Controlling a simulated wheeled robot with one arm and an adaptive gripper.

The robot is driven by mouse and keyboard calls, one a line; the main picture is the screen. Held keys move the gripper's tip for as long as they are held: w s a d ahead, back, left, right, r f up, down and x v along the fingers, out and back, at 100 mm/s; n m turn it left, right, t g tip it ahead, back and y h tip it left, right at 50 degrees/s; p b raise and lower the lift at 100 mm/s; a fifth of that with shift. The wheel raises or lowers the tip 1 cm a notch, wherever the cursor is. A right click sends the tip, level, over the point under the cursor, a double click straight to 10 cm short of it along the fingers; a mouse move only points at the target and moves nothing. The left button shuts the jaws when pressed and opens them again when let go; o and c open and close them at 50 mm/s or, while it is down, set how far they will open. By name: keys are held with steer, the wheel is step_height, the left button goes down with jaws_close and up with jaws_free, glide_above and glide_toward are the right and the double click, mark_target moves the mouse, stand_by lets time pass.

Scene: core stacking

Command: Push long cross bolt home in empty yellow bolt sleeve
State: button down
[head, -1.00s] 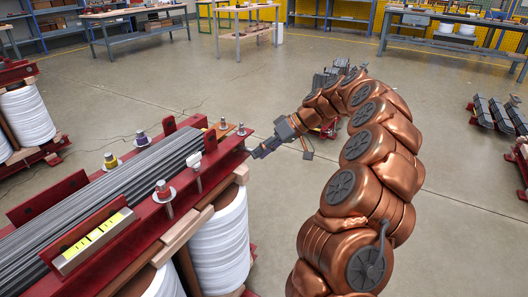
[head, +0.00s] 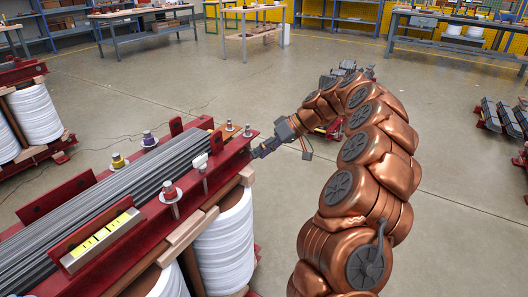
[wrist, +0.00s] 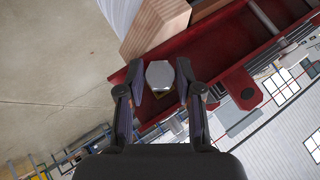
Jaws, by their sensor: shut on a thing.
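In the wrist view, the grey hex head of the long cross bolt (wrist: 159,74) sits between the fingertips of my gripper (wrist: 158,88). A small strip of yellow, apparently the bolt sleeve (wrist: 162,94), shows just beside the head at the red beam (wrist: 230,60); most of it is hidden. How much shank lies inside the sleeve cannot be seen. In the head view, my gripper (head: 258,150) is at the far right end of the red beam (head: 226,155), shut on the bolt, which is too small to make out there.
Upright bolts with yellow (head: 118,161), purple (head: 149,141) and red (head: 169,192) collars stand on the clamp beams around the grey core stack (head: 120,180). A wooden block (wrist: 157,28) lies close to my fingers. White coils (head: 226,235) stand below.

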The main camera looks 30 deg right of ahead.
steer(key=shift+w+a+p, duration=0.2)
steer(key=shift+w+a, duration=0.2)
steer(key=shift+w, duration=0.3)
steer(key=shift+w+a+p, duration=0.2)
steer(key=shift+w+a, duration=0.2)
steer(key=shift+w, duration=0.3)
steer(key=c, duration=0.7)
jaws_free()
steer(key=shift+r, duration=0.1)
steer(key=v, duration=1.1)
steer(key=shift+d, duration=0.4)
steer(key=shift+s+r, duration=0.1)
steer(key=shift+c, duration=0.2)
